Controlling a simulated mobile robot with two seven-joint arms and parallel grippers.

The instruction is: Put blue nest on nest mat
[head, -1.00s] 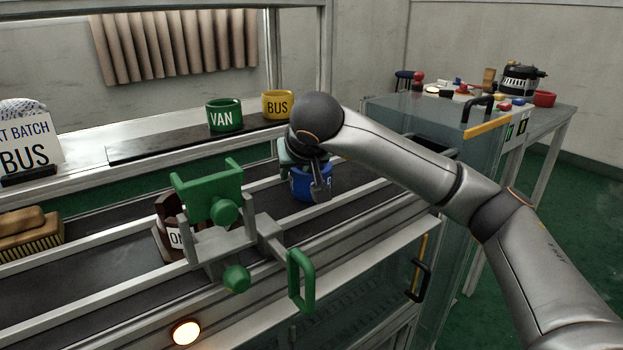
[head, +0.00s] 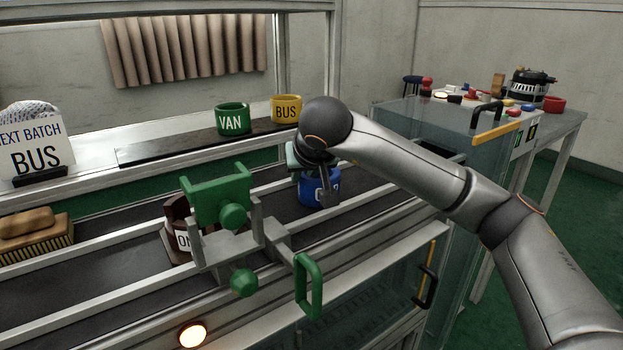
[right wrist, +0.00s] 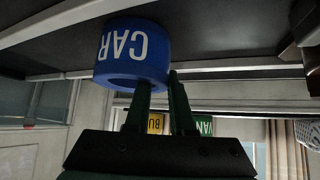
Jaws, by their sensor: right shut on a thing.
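The blue nest (head: 313,188), a ring marked CAR, is at the conveyor belt, right of the green clamp; I cannot tell whether it touches the belt. It also shows upside down in the right wrist view (right wrist: 118,72). My right gripper (head: 325,192) is shut on the blue nest's wall; its two dark fingers (right wrist: 162,88) show at the rim in the right wrist view. The nest mat (head: 180,149) is a dark strip on the ledge behind the conveyor. A green VAN nest (head: 233,119) and a yellow BUS nest (head: 286,109) stand at its right part. My left gripper is not in view.
A green clamp fixture (head: 217,195) with a handle stands over the belt beside a dark red nest (head: 180,215). A brush (head: 36,235) lies at left. A BUS sign (head: 37,150) stands left of the mat. The mat's left part is bare.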

